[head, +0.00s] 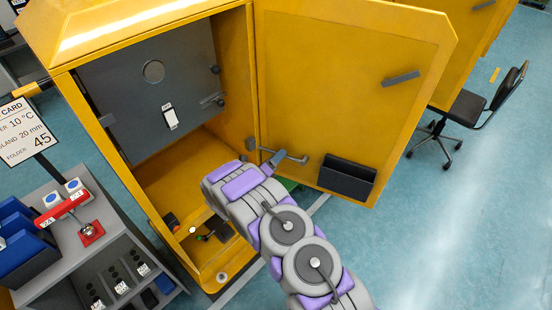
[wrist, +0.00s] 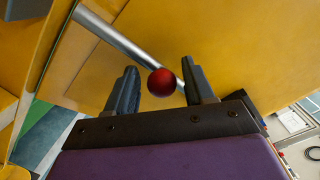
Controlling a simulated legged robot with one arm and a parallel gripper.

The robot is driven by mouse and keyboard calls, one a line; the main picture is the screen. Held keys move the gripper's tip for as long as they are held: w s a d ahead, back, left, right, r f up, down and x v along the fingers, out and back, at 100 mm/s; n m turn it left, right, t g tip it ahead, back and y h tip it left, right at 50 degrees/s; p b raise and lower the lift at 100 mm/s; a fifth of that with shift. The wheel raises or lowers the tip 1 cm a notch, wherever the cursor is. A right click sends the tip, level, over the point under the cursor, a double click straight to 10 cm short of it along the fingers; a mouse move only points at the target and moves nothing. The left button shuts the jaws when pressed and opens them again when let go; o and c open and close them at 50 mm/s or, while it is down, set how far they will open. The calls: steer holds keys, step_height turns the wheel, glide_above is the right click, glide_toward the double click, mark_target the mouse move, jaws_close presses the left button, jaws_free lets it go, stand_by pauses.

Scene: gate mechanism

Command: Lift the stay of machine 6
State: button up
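In the wrist view a metal rod (wrist: 115,38) runs in front of yellow panelling, with a red ball knob (wrist: 161,82) near its lower end. It looks like the stay. My gripper (wrist: 160,88) is open, its two dark fingers on either side of the knob, with small gaps showing. I cannot tell how deep the knob sits between them. In the head view my gripper (head: 274,158) is at the lower inner edge of the open yellow door (head: 350,85). A grey rod (head: 295,158) shows beside it; the knob is hidden there. No machine number is readable.
The yellow cabinet (head: 150,20) stands open, with a grey inner panel (head: 155,85). A dark bin (head: 347,178) hangs low on the door. A grey stand (head: 85,245) with blue trays is at left. A chair (head: 470,112) stands right; floor lies clear at lower right.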

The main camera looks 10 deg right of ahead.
jaws_close()
stand_by(0.3)
steer(key=shift+s+d+r+m+p, duration=0.1)
steer(key=shift+r+m+p, duration=0.2)
steer(key=shift+r+m, duration=0.7)
steer(key=m, duration=0.1)
steer(key=r+m, duration=0.1)
steer(key=r+y, duration=0.1)
steer(key=shift+s+d+r+m, duration=0.15)
steer(key=shift+s+d+m, duration=0.15)
steer(key=shift+m, duration=0.1)
steer(key=shift+s+d+r+m, duration=0.25)
steer(key=shift+r+m, duration=0.15)
steer(key=shift+m, duration=0.2)
steer(key=shift+s+d+r+m, duration=0.1)
steer(key=shift+d+r+m, duration=0.1)
steer(key=shift+r+m, duration=0.3)
steer(key=shift+f+g+y, duration=0.1)
steer(key=shift+g+y, duration=0.2)
